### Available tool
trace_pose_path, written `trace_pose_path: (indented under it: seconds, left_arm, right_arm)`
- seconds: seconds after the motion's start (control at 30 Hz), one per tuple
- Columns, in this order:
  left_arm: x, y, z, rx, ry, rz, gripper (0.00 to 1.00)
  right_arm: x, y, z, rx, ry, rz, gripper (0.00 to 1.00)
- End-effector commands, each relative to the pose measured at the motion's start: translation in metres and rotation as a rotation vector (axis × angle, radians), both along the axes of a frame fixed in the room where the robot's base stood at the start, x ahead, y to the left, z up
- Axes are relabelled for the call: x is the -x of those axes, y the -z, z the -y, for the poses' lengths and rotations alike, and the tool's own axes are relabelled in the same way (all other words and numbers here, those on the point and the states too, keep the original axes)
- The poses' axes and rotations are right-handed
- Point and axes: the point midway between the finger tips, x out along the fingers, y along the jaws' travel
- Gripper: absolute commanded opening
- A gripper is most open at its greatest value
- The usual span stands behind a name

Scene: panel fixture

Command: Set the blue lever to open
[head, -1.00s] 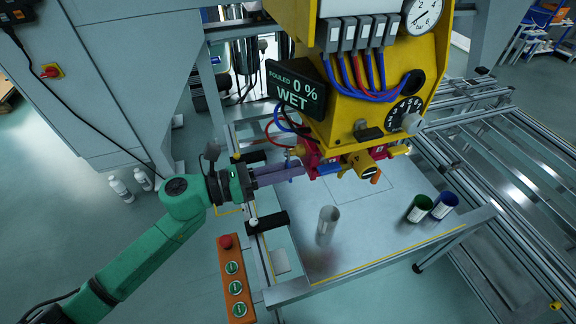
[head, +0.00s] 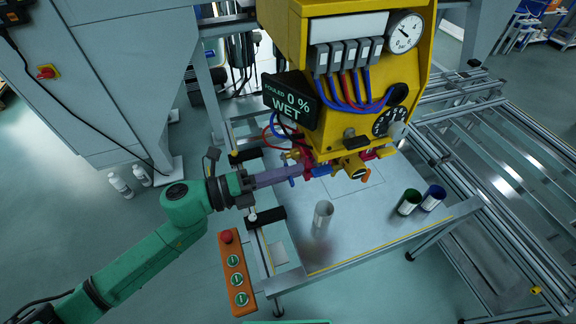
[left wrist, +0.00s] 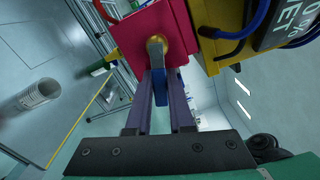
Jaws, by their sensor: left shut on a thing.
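The blue lever (left wrist: 160,88) sits between the two purple fingers of my left gripper in the left wrist view. Its grey upper end meets a brass pivot (left wrist: 157,46) on a red valve block (left wrist: 130,37). My left gripper (left wrist: 162,100) is shut on the lever. In the head view my left gripper (head: 300,170) reaches in from the left to the red fittings under the yellow panel (head: 345,120). The fingers hide part of the lever there. My right gripper is not in view.
A black display (head: 292,102) reading "FOULED 0 % WET" hangs above the gripper. An orange button box (head: 236,272) is at the front left.

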Motion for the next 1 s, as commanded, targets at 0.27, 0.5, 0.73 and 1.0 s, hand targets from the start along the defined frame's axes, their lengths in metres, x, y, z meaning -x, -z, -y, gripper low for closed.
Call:
trace_pose_path:
  seconds: [0.27, 0.5, 0.73, 1.0]
  left_arm:
    - [0.001, -0.011, 0.0, 0.063, -0.003, -0.191, 0.0]
    - [0.001, -0.013, 0.0, 0.094, -0.002, -0.286, 0.0]
    - [0.001, -0.013, 0.0, 0.104, -0.002, -0.316, 0.0]
    - [0.001, -0.013, 0.0, 0.106, -0.001, -0.319, 0.0]
  right_arm:
    - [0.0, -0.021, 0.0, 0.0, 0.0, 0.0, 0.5]
    - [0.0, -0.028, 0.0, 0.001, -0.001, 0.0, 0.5]
    - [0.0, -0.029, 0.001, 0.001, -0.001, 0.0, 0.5]
    - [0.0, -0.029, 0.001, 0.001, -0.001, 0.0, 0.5]
